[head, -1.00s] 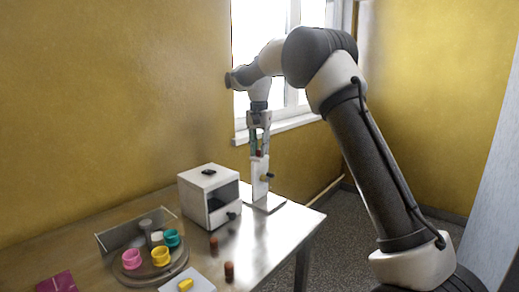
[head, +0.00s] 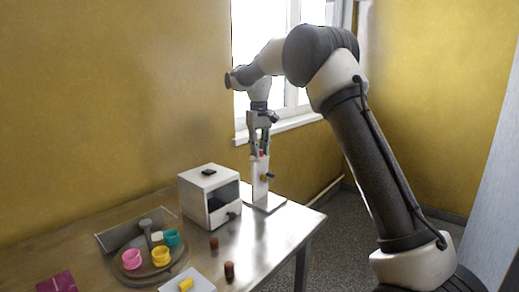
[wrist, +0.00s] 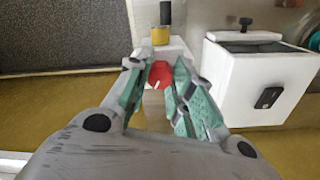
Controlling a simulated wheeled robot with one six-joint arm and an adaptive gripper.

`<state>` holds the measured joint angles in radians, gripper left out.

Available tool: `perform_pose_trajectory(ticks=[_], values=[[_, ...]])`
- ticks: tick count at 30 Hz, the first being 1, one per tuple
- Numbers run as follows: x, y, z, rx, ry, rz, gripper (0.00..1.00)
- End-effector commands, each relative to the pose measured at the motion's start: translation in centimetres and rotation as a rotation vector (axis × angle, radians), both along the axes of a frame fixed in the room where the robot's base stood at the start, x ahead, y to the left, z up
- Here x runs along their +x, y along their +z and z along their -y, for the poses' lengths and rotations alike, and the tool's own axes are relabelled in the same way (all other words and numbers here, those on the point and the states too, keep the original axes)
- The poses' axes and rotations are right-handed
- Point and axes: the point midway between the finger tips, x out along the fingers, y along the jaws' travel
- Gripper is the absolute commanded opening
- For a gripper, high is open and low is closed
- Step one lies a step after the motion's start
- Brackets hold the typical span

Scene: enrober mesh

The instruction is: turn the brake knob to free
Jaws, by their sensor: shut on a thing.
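The brake knob appears to be the red knob (wrist: 160,74) on top of a white post (head: 260,188) near the table's far right corner. It also shows in the head view (head: 262,153). My gripper (wrist: 159,64) points down at it and is shut on the red knob, one finger on each side. In the head view my gripper (head: 261,150) is right over the post. A yellow collar with a dark stem (wrist: 160,35) sticks out from the post.
A white box (head: 196,199) with a dark front stands left of the post. Brown cylinders (head: 229,270) stand in front of it. A round tray (head: 135,270) with coloured cups is at the left. The wall and window are close behind; the table's right edge is near.

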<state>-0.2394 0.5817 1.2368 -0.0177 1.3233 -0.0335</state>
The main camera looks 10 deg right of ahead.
Motion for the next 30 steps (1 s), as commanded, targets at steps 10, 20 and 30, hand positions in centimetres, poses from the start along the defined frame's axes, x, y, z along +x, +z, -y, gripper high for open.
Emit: perform_pose_trajectory(ticks=[10,20,30], values=[[0.07,0.14,0.0,0.001,0.297,0.005,0.0],[0.07,0.15,-0.01,0.0,0.47,0.005,0.0],[0.07,0.16,0.0,0.0,0.524,0.005,0.0]])
